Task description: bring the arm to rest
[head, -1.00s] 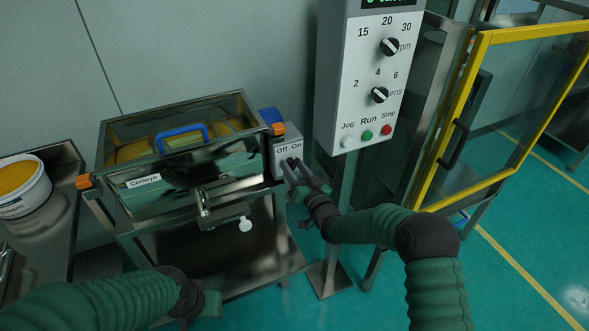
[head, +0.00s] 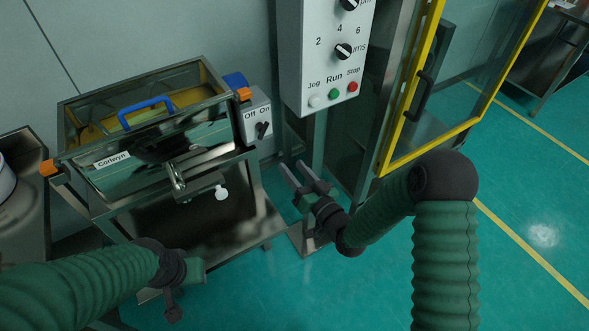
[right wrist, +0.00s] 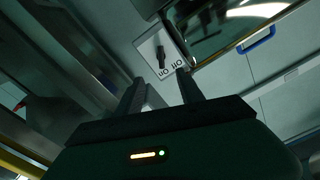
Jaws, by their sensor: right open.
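My right gripper (head: 298,170) is open and empty, in front of the control panel's post. It is apart from the Off/On switch box (head: 254,113), below and to its right. The dark switch knob (head: 263,130) is tilted on the box's front; its exact setting is hard to read. The right wrist view shows the open fingers (right wrist: 160,88) with the switch knob (right wrist: 161,57) beyond them and nothing between them. My left gripper (head: 182,285) is low in front of the sieve stand, and its jaws are not clear.
The sieve (head: 150,125) has a clear lid with a blue handle (head: 146,110). The control panel (head: 325,60) with knobs and buttons stands behind my right gripper. A yellow-framed door (head: 400,100) stands to the right.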

